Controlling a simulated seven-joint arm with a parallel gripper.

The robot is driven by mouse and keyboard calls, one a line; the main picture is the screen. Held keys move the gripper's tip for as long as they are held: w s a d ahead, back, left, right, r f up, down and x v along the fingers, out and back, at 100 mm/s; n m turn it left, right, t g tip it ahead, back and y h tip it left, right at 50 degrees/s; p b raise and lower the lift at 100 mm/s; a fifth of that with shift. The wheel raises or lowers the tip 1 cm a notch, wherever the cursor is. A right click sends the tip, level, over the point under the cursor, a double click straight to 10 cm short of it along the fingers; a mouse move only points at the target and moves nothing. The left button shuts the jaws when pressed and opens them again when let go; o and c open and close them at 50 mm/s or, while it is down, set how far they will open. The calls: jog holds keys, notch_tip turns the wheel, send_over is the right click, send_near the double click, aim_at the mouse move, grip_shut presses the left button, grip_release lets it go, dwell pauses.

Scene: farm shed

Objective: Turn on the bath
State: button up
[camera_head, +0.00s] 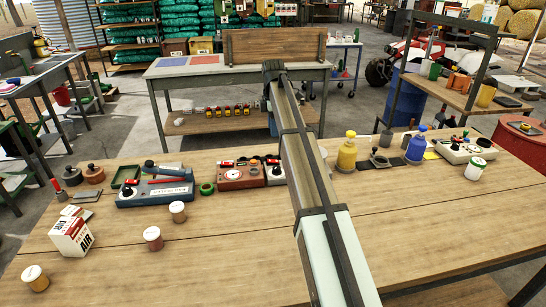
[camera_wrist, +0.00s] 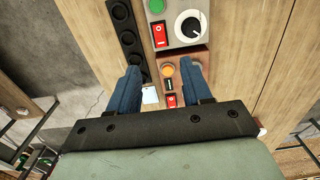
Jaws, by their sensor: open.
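I cannot tell for certain which device is the bath. In the wrist view a grey box (camera_wrist: 180,40) has a black dial on a white disc, a red rocker switch (camera_wrist: 160,35) and a green button. Just below it, a small brown-red unit (camera_wrist: 182,87) carries an orange round part and another red switch (camera_wrist: 171,101). My gripper (camera_wrist: 163,75) is open, its two blue fingers apart on either side of this unit, with nothing seen held. Whether they touch it I cannot tell. In the head view my arm hides much of the gripper.
On the wooden bench (camera_head: 150,275) stand a blue device (camera_head: 155,188), a red device with a gauge (camera_head: 240,178), a yellow bottle (camera_head: 347,155), a blue bottle (camera_head: 416,148) and a white device (camera_head: 466,150). Several jars and a carton (camera_head: 71,236) stand at left.

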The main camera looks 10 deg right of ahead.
aim_at(273, 161)
notch_tip(273, 161, down, 13)
jog(key=shift+f, duration=0.1)
dwell(0.5)
jog(key=shift+c, duration=0.4)
grip_shut()
